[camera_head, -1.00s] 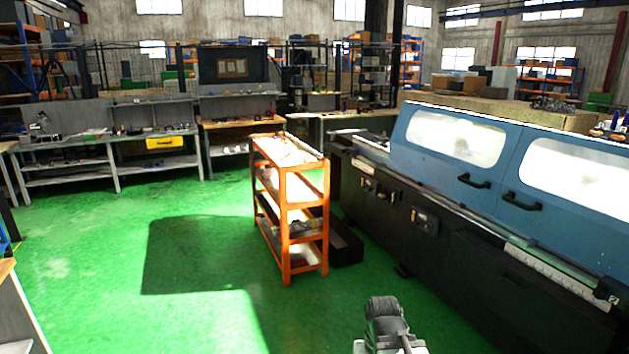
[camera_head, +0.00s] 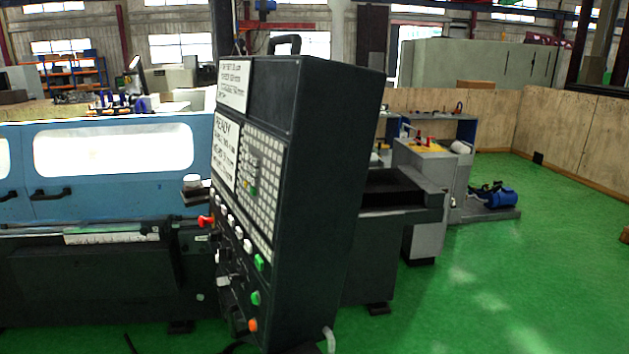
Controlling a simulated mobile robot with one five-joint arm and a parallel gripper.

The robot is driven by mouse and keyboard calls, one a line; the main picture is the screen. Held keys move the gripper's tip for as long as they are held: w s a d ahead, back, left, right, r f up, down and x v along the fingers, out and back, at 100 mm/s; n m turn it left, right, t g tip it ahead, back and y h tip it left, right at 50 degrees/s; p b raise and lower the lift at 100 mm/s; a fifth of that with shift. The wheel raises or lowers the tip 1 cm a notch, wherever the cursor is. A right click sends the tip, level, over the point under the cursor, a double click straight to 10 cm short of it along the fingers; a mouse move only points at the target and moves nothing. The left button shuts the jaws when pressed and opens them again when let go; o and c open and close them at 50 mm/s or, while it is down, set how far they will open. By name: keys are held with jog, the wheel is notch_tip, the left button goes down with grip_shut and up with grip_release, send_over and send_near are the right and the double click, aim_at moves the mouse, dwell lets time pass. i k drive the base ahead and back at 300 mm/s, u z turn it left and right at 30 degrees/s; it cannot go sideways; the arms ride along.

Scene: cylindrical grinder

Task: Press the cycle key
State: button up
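The control panel (camera_head: 300,200) of the grinder stands in the middle of the view, its face turned to the left and seen at a steep angle. The face carries a screen reading READY (camera_head: 225,150) and a keypad (camera_head: 258,185) of pale keys with a few green and yellow ones. Below is a row of white knobs, with a green button (camera_head: 259,262), a lower green button (camera_head: 255,298) and an orange button (camera_head: 253,325). A red-orange knob (camera_head: 206,221) sticks out at the left edge. I cannot tell which is the cycle key. My gripper is not in view.
The blue-hooded grinder (camera_head: 110,150) with black base extends left behind the panel. A grey cabinet (camera_head: 425,170) and a blue motor (camera_head: 502,198) stand to the right. Green floor (camera_head: 500,290) is clear at the right front. A wooden wall (camera_head: 575,140) closes the right side.

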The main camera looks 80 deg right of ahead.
aim_at(258, 261)
jog(key=k, duration=0.85)
jog(key=u, duration=1.05)
jog(key=i, duration=1.85)
jog(key=z, duration=3.8)
